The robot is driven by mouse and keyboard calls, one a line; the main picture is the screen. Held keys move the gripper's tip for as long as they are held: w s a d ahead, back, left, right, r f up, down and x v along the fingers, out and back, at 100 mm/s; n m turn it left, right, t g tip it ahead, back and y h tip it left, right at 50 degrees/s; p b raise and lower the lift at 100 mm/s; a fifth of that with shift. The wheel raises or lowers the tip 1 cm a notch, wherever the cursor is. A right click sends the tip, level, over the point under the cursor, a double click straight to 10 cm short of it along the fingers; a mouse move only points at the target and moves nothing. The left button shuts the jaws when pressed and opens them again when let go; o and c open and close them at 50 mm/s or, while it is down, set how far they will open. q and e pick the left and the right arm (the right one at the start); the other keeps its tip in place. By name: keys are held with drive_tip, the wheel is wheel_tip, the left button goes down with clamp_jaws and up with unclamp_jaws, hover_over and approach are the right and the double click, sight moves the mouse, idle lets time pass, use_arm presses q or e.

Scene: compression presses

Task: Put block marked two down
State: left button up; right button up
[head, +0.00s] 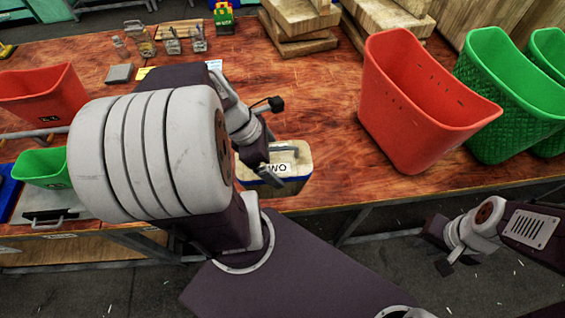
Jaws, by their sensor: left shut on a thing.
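The block marked two (292,186) shows in the middle of the head view, at the front edge of the wooden table. My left gripper (272,168) is shut on this block from above. My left arm hides its left side. I cannot tell whether its underside touches the tabletop. My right gripper (446,262) is low at the right, in front of the table and away from the block. Its fingers are too small and dark to read.
The red-brown table (310,105) is clear behind the block. A large red bin (400,120) stands to its right, with green bins (500,110) further right. Stacked wooden boards (300,30) lie at the back. Another red bin (40,98) is at the left.

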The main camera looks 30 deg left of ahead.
use_arm(q)
drive_tip(key=w+a+f, duration=0.8)
drive_tip(key=a+f, duration=0.1)
drive_tip(key=f, duration=0.3)
drive_tip(key=shift+f, duration=0.3)
idle(0.4)
drive_tip(key=shift+d, duration=0.1)
drive_tip(key=shift+f, duration=0.15)
drive_tip(key=o, duration=1.8)
drive_tip(key=shift+c, duration=0.2)
